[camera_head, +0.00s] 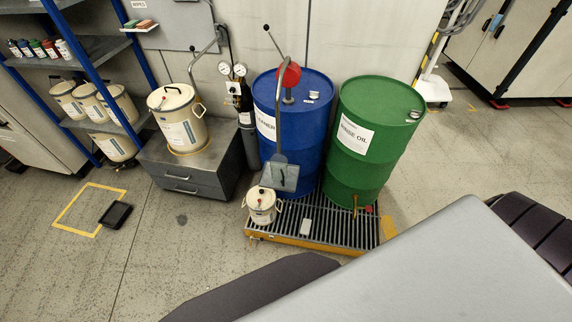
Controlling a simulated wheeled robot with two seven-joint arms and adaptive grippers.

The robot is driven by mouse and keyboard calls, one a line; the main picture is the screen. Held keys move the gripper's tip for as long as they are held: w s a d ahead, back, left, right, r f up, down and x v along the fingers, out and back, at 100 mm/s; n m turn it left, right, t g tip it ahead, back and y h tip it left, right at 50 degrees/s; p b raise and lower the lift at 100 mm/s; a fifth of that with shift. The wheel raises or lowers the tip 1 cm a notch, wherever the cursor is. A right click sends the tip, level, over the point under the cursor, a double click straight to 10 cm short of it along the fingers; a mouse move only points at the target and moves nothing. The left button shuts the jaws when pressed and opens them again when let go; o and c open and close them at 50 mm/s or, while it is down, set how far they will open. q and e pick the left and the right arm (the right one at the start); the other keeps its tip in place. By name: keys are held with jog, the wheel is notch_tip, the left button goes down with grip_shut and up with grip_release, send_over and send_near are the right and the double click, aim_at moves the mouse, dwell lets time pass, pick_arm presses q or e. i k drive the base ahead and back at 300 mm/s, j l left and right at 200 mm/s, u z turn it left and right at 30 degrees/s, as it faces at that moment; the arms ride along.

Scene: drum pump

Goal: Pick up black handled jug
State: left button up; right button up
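A small cream-coloured jug (262,206) with a label and a dark spot on its lid stands at the front left corner of the spill pallet, in front of the blue drum. A larger cream container (179,118) with a lid and a dark handle-like piece on top stands on the grey drawer cabinet. I cannot tell for sure which of these is the black handled jug. Neither of my grippers shows in the head view.
A blue drum (305,115) with a hand pump and a green drum (373,140) stand on the slatted spill pallet (335,229). A blue-framed shelf (82,55) stands left. Yellow floor tape and a black tray (116,214) lie front left. The floor between is clear.

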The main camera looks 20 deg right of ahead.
aim_at(279, 163)
jog(key=i+l, duration=0.1)
jog(key=l, duration=0.7)
jog(key=i+l, duration=0.15)
jog(key=l, duration=0.3)
jog(key=i+l+z, duration=0.1)
jog(key=l, duration=0.3)
jog(key=i+l, duration=0.1)
jog(key=l, duration=0.3)
